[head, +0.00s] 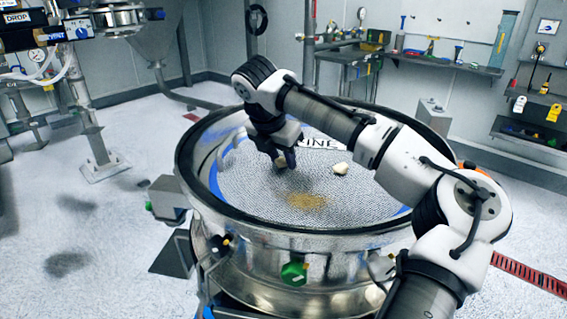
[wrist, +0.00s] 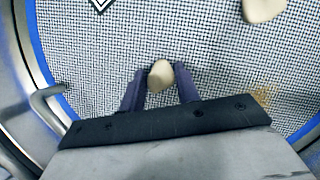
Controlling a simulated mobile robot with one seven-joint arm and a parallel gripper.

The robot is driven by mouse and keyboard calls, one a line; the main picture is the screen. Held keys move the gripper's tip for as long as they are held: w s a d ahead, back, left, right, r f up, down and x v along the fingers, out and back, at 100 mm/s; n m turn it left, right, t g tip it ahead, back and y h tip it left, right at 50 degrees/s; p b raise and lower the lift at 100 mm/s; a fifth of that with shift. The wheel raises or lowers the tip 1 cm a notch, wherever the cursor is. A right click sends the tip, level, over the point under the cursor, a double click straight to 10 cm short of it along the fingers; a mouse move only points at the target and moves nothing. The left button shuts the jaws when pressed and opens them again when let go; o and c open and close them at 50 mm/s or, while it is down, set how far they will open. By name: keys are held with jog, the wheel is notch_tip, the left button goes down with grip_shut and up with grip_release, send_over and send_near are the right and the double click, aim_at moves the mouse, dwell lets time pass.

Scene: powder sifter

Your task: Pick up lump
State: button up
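A small pale beige lump (wrist: 160,75) sits between the two dark fingers of my gripper (wrist: 160,84) in the wrist view, with a finger against each side. In the head view my gripper (head: 284,161) points down over the sieve mesh, and part of the lump (head: 290,159) shows at its fingertips. I cannot tell whether the lump is clear of the mesh. A second pale lump (head: 341,169) lies on the mesh to the right, and it also shows at the top of the wrist view (wrist: 262,8).
The round metal sifter (head: 330,250) has a raised rim around the mesh, with a bent metal rod (wrist: 48,98) near its left edge in the wrist view. A patch of brown powder (head: 307,200) lies on the mesh. A workbench (head: 350,55) stands behind.

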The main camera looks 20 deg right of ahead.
jog(key=c, duration=0.5)
jog(key=shift+r, duration=0.15)
